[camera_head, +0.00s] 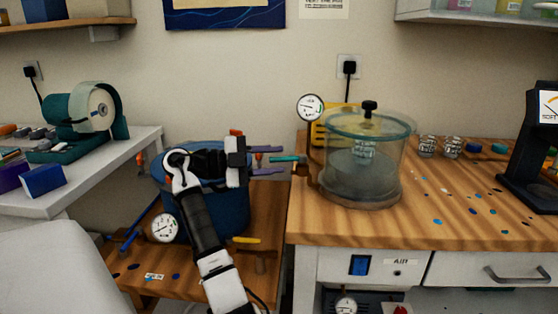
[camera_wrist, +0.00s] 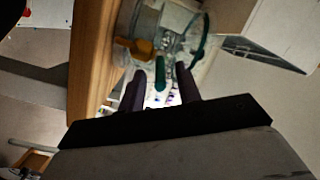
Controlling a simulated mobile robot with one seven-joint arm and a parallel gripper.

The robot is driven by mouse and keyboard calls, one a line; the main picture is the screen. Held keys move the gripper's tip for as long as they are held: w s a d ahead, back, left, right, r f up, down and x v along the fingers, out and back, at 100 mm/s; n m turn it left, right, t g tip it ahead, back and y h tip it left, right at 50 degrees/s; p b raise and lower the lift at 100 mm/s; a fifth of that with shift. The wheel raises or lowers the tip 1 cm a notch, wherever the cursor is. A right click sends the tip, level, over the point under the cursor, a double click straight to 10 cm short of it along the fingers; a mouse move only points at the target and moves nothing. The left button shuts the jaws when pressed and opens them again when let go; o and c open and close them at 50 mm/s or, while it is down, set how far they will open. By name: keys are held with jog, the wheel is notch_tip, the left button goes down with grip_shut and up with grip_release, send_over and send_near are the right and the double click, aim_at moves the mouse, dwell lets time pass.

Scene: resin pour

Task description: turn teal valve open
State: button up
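The teal valve handle (camera_head: 284,159) is a short lever, roughly level, on the pipe at the left side of a clear vacuum chamber (camera_head: 372,185). My gripper (camera_head: 277,160) is open, its two purple fingers pointing right, one above and one below the lever in the head view. In the wrist view the teal handle (camera_wrist: 160,74) lies between the fingertips of my gripper (camera_wrist: 161,82), with gaps showing on both sides. I cannot tell whether either finger touches it. The chamber holds a stack of small metallic-looking items under a teal-rimmed lid.
A round gauge (camera_head: 310,107) stands above the valve. The wooden bench (camera_head: 450,215) has its front left edge close to my gripper. A blue tank (camera_head: 225,215) with a gauge (camera_head: 163,228) stands under my arm. A yellow-handled part (camera_head: 246,240) sits below my gripper. A black stand (camera_head: 530,160) is at right.

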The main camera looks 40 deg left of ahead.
jog(key=v, duration=1.2)
jog(key=shift+b, duration=0.4)
